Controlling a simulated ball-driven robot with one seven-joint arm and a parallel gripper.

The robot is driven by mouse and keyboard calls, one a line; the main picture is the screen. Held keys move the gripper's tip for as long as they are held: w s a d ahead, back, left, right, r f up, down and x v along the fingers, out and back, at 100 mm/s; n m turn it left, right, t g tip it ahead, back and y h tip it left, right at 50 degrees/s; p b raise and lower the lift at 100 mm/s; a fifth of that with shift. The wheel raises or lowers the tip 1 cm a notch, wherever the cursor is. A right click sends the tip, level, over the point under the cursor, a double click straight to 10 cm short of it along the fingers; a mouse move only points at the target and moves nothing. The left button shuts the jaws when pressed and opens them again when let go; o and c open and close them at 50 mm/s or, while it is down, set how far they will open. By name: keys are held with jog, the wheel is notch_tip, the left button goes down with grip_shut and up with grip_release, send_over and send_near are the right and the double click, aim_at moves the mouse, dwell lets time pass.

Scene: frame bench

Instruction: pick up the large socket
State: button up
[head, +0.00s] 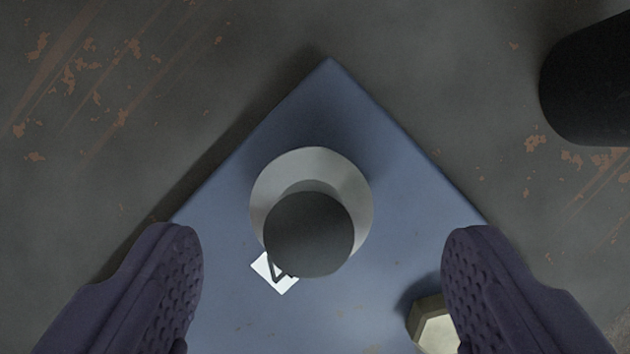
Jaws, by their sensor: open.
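A round grey piece, which looks like the large socket (347,175), stands on a blue mat or plate (335,95) near the middle of the view. It has a wide light grey ring and a narrower dark round part overlapping the ring's lower edge. My gripper (322,245) is open, with one dark purple padded finger on each side of the piece. In the picture both fingers are well clear of it, and nothing is between them in contact. How high the fingers are above the plate I cannot tell.
A white label (275,273) with a black mark lies partly hidden by the grey piece. A pale brass hexagonal piece (433,322) is partly hidden by the right finger. A black cylinder (592,85) is at upper right. The worn grey bench (150,100) is otherwise clear.

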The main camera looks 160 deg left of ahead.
aim_at(308, 259)
jog(key=b+x, duration=0.1)
jog(key=x, duration=0.3)
jog(key=shift+w+a+b, duration=0.15)
jog(key=shift+w+b, duration=0.05)
jog(key=shift+b, duration=0.15)
jog(key=shift+r, duration=0.1)
jog(key=c, duration=1.2)
jog(key=shift+r, duration=0.15)
